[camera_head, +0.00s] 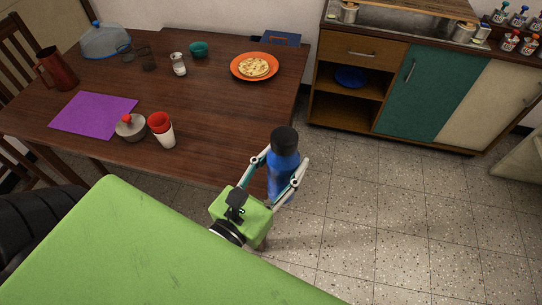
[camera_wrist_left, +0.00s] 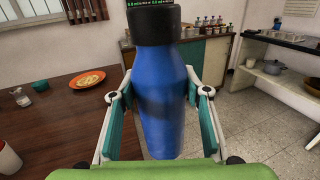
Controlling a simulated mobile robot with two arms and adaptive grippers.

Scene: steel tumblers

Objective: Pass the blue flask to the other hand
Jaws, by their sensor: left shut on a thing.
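The blue flask (camera_head: 283,172) has a black cap and stands upright between the fingers of my left gripper (camera_head: 277,178). My left gripper is shut on it, past the near right edge of the table, with floor beneath. In the left wrist view the flask (camera_wrist_left: 166,100) fills the middle, with a white and teal finger of the left gripper (camera_wrist_left: 163,125) on each side. The cap reaches the top edge of that view. My right gripper is in neither view.
The wooden table (camera_head: 215,115) bears a purple mat (camera_head: 93,115), a pot with a red knob (camera_head: 131,128), a red and white cup (camera_head: 162,130) and an orange plate (camera_head: 236,74). A cabinet (camera_head: 410,85) stands at the back right. Open tiled floor (camera_head: 390,220) lies right of the flask.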

